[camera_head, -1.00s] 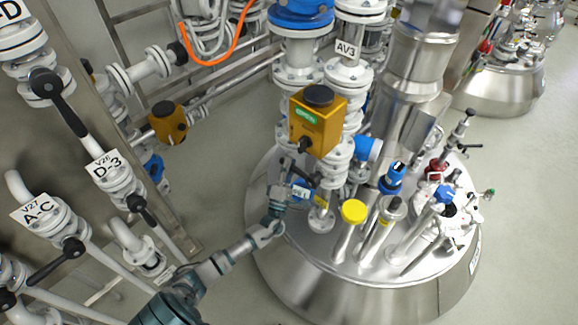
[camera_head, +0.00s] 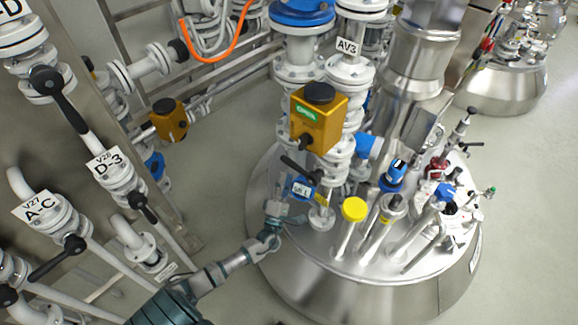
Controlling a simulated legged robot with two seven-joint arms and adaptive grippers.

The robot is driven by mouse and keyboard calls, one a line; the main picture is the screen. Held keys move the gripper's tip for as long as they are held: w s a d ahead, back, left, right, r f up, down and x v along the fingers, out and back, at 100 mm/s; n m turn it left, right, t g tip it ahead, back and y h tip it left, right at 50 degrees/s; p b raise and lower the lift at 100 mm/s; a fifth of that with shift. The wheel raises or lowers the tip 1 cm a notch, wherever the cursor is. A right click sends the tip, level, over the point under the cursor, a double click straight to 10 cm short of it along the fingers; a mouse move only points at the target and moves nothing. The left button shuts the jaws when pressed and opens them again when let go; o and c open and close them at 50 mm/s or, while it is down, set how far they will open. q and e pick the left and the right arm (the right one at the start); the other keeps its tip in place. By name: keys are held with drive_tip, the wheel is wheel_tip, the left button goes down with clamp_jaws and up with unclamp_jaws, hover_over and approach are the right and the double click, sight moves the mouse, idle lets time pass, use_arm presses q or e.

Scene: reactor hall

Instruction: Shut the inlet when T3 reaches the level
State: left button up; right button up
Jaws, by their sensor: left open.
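A black valve lever (camera_head: 302,170) sits on the white piping low above the steel vessel lid (camera_head: 312,245). A blue part with a small white tag (camera_head: 302,190) is just below it; its lettering is too small to read surely. My left gripper (camera_head: 287,212) is open and empty at the left side of the lid, just below the lever and apart from it. An orange actuator box (camera_head: 318,120) with a green indicator is above the lever. No T3 reading can be made out. My right gripper is not in view.
A yellow-capped nozzle (camera_head: 354,209) and several other fittings stand on the lid to the right. A pipe labelled AV3 (camera_head: 347,46) rises behind. Valves labelled D-3 (camera_head: 108,165) and A-C (camera_head: 40,206) line the left. Floor is clear between them.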

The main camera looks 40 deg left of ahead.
use_arm(q)
drive_tip(key=v, duration=0.6)
idle(0.3)
